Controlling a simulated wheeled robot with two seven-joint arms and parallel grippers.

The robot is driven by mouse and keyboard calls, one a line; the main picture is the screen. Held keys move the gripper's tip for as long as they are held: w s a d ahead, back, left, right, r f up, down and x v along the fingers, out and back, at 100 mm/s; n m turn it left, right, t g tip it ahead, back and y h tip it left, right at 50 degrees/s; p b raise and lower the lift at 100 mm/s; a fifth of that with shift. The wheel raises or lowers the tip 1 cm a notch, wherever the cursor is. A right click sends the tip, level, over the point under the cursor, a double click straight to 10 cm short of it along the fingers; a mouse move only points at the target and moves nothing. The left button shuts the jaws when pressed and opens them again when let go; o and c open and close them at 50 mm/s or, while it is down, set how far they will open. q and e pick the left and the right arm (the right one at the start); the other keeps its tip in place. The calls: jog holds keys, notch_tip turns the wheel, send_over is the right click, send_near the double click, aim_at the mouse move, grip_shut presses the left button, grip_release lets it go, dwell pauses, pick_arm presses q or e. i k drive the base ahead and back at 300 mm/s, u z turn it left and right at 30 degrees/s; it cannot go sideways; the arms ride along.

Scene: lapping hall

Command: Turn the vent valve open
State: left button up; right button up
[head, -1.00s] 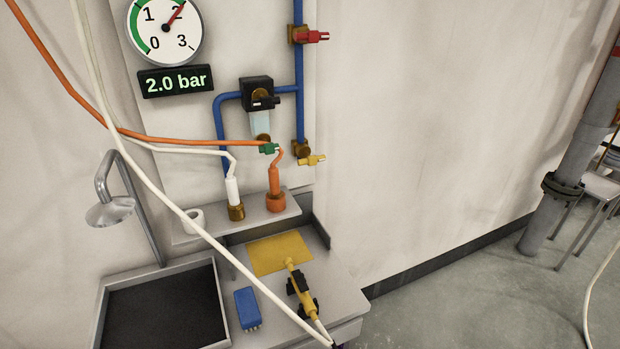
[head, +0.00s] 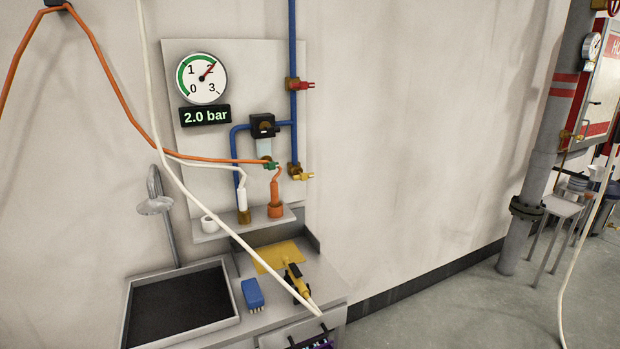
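A blue pipe (head: 292,45) runs down the wall panel and carries two small brass valves. The upper one has a red handle (head: 305,86) that points right, across the pipe. The lower one, at the pipe's bottom end, has a yellow handle (head: 303,177) that also points right. A green-handled fitting (head: 271,165) sits at the end of the orange hose. No label tells which is the vent valve. The round gauge (head: 202,78) points near 2, and the display (head: 205,115) reads 2.0 bar. Neither of my grippers is in view.
Below the panel, a shelf (head: 219,232) holds white and orange nozzles. The bench has a dark sink (head: 180,308), a blue brush (head: 252,294) and a yellow-and-black tool (head: 297,283). A white hose crosses in front. Floor at right is clear before a grey pipe (head: 532,190).

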aim_at(302, 176)
jog(key=z, duration=0.65)
jog(key=i, duration=0.85)
jog(key=z, duration=0.35)
